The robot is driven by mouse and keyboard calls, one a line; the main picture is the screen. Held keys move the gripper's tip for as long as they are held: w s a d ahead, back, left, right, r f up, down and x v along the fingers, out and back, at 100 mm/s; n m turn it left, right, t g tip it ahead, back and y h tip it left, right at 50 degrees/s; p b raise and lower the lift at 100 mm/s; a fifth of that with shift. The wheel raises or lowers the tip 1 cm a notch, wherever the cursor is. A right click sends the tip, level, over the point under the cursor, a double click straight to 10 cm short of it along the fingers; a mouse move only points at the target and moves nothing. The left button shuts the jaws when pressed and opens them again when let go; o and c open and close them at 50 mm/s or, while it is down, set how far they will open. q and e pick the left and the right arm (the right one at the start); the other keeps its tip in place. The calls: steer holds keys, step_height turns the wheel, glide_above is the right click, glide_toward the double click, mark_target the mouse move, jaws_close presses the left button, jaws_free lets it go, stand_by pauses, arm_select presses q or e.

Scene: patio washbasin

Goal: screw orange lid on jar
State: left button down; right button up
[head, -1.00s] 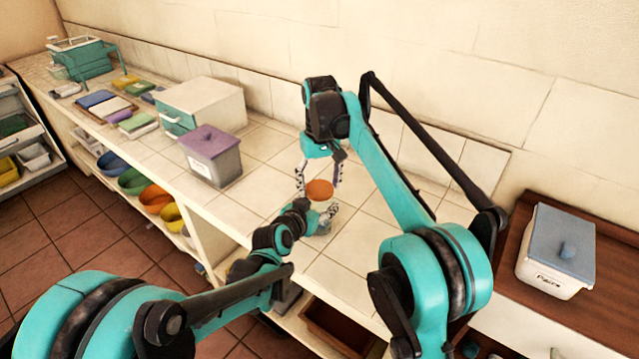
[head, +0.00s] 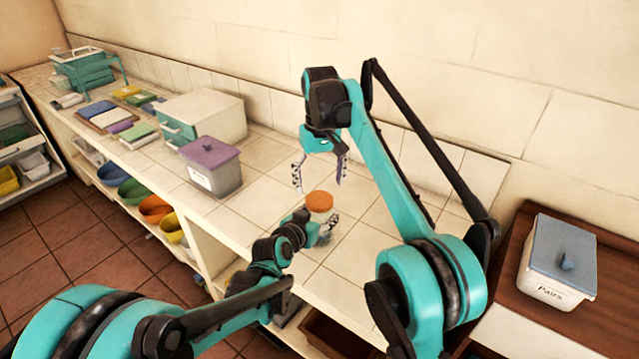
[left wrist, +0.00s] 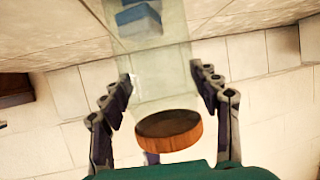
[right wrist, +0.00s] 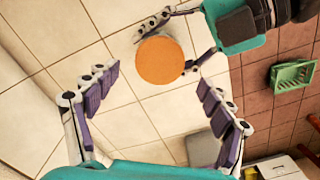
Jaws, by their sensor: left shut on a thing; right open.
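The orange lid (head: 319,201) sits on top of the clear jar (head: 323,226), above the white tiled counter. In the left wrist view the lid (left wrist: 168,130) covers one end of the see-through jar (left wrist: 155,72). I cannot tell how tightly it is seated. My left gripper (head: 327,232) is shut on the jar, with one finger on each side of it. My right gripper (head: 319,188) is open and empty above the lid. In the right wrist view the lid (right wrist: 160,60) lies beyond the open fingers, clear of them.
A grey box with a purple lid (head: 210,151) and a white drawer box (head: 207,108) stand on the counter to the left. A white box with a blue-grey lid (head: 559,252) stands on the brown surface at right. A green basket (right wrist: 292,75) shows in the right wrist view.

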mark_target(319, 199)
steer(key=shift+r+n, duration=1.2)
steer(key=shift+r, duration=0.55)
steer(key=shift+f, duration=4.05)
steer(key=c, duration=1.2)
steer(key=shift+c, duration=0.2)
